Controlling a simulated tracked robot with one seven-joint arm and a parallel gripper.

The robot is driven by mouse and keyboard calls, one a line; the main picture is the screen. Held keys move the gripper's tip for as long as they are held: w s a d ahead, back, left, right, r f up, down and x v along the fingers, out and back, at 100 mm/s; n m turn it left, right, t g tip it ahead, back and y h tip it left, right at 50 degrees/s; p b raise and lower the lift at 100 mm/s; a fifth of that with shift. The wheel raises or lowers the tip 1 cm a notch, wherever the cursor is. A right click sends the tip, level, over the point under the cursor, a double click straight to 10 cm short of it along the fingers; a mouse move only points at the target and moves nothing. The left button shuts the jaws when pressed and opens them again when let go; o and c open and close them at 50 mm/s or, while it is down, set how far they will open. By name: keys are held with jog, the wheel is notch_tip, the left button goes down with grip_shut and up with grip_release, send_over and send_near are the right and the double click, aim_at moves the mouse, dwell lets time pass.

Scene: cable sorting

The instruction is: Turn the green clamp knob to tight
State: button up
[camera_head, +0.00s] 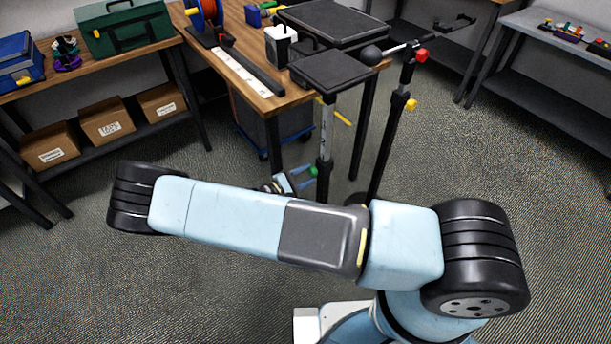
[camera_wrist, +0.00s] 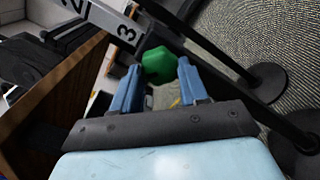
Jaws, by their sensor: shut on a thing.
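The green clamp knob (camera_wrist: 157,66) sits between the two blue fingers of my gripper (camera_wrist: 156,82) in the wrist view. The fingers are shut on it, one at each side. In the head view the green knob (camera_head: 313,171) is small, beside a stand's post (camera_head: 325,135), with my gripper (camera_head: 303,178) at it. A pale scale with large dark numerals (camera_wrist: 110,22) shows on the post just beyond the knob in the wrist view. My forearm crosses the head view below the gripper. Whether the clamp is tight cannot be seen.
The stand carries a dark flat platform (camera_head: 336,72) beside a wooden workbench (camera_head: 268,98). A second black stand (camera_head: 385,140) with red and yellow knobs is close on the right. Shelves with boxes (camera_head: 107,121) stand at left. The floor (camera_head: 480,150) is open at right.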

jog(key=m, duration=0.5)
jog(key=shift+s+a+m, duration=0.1)
jog(key=shift+m, duration=0.2)
jog(key=m, duration=0.4)
jog(key=shift+f+m, duration=0.1)
jog(key=shift+m, duration=0.3)
jog(key=o, duration=1.1)
jog(key=shift+c, duration=0.2)
jog(key=v, duration=1.3)
jog(key=shift+s+a, duration=0.2)
jog(key=shift+a, duration=0.1)
